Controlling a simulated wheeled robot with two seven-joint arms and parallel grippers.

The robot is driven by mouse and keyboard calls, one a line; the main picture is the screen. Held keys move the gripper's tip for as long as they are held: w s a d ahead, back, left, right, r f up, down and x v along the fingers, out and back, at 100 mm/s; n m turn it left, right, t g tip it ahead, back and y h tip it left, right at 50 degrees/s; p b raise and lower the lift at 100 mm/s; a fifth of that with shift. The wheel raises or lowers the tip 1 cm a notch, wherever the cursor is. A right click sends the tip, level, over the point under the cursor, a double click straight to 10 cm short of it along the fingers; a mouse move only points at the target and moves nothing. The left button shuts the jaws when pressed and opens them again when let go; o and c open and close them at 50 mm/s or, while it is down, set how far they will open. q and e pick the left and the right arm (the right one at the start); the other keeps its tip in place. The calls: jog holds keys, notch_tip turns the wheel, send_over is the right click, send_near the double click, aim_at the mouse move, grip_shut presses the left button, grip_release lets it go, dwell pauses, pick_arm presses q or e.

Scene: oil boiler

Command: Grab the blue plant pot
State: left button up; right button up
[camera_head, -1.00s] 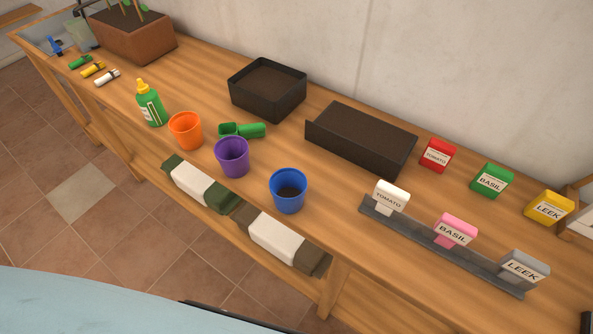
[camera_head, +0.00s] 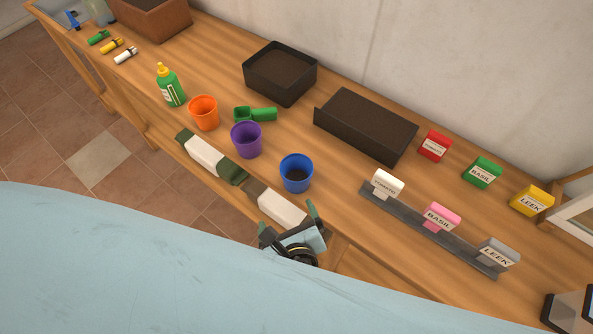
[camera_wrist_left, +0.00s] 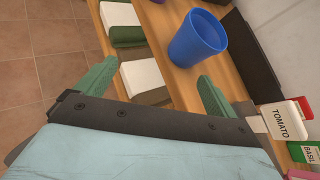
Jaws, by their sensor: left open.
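The blue plant pot (camera_head: 296,175) stands upright near the front edge of the wooden bench, with dark contents inside. My left gripper (camera_head: 287,219) is open and empty, in front of the pot and apart from it. In the left wrist view the blue pot (camera_wrist_left: 197,42) appears beyond the fingers, towards the right finger. The open left gripper (camera_wrist_left: 156,74) shows its two green fingers spread wide there. My right gripper is not seen.
A purple pot (camera_head: 246,141) and an orange pot (camera_head: 204,114) stand left of the blue one. A grey label rail (camera_head: 435,234) with seed packets lies to the right. Black trays (camera_head: 366,128) stand behind. Rolled bundles (camera_head: 275,206) lie below the bench's front edge.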

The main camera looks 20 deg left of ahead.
pick_arm(q)
jog(key=d+r+m+t, duration=0.3)
jog(key=r+m, duration=0.1)
jog(key=r, duration=0.1)
send_near(295, 160)
jog(key=shift+x, duration=3.3)
jog(key=shift+c, duration=0.2)
jog(key=c, duration=1)
jog(key=shift+r, duration=0.1)
